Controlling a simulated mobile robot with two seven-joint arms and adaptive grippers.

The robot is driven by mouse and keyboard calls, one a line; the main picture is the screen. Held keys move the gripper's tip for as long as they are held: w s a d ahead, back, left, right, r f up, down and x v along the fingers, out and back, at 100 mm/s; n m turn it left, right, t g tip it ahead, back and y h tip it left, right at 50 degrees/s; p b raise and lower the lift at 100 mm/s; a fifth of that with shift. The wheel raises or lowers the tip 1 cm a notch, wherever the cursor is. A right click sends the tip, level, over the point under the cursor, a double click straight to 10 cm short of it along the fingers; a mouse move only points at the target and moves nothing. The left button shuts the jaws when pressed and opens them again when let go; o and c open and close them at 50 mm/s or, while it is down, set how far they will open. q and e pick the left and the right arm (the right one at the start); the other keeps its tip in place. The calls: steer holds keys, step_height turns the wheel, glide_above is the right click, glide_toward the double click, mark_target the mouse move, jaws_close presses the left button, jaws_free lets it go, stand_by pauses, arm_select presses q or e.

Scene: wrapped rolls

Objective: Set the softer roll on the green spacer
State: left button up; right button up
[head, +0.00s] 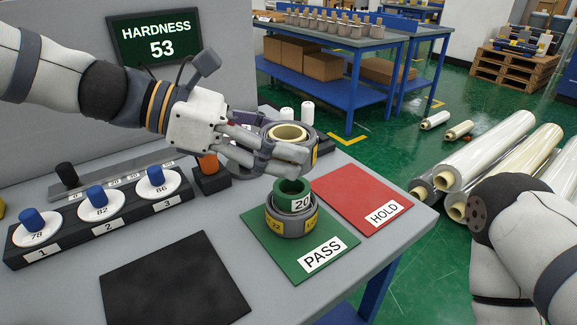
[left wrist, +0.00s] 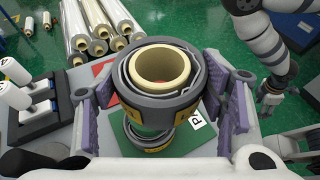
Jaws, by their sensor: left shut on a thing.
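My left gripper (head: 268,150) is shut on a grey wrapped roll (head: 297,133) with a cream core and yellow label. In the left wrist view, the held roll (left wrist: 163,68) sits between the two purple-padded fingers. It is above the green spacer (head: 291,187), which is marked 20. The spacer stands upright on or in a lower grey roll (head: 291,221) with yellow labels, on the green PASS mat (head: 258,243). A gap shows between held roll and spacer. My right gripper seems to show small and dark in the left wrist view (left wrist: 269,97); its fingers are unclear.
A screen (head: 155,37) reads HARDNESS 53. A red HOLD mat (head: 345,190) is empty. A black mat (head: 175,280) is bare. A rack (head: 70,240) with blue-knobbed dials 78, 82, 86 stands left. Large rolls (head: 485,150) lie on the floor at right.

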arm_select(q)
steer(key=f, duration=0.1)
steer(key=w+f, duration=0.1)
steer(key=f, duration=0.1)
steer(key=d+f, duration=0.1)
steer(key=f, duration=0.1)
steer(key=shift+w+b, duration=0.35)
steer(key=shift+w, duration=0.05)
arm_select(e)
steer(key=shift+s+f+g, duration=0.3)
steer(key=shift+s+f, duration=0.3)
steer(key=shift+s, duration=0.05)
arm_select(q)
steer(key=shift+f, duration=0.2)
steer(key=o, duration=1.4)
steer(key=shift+f, duration=0.1)
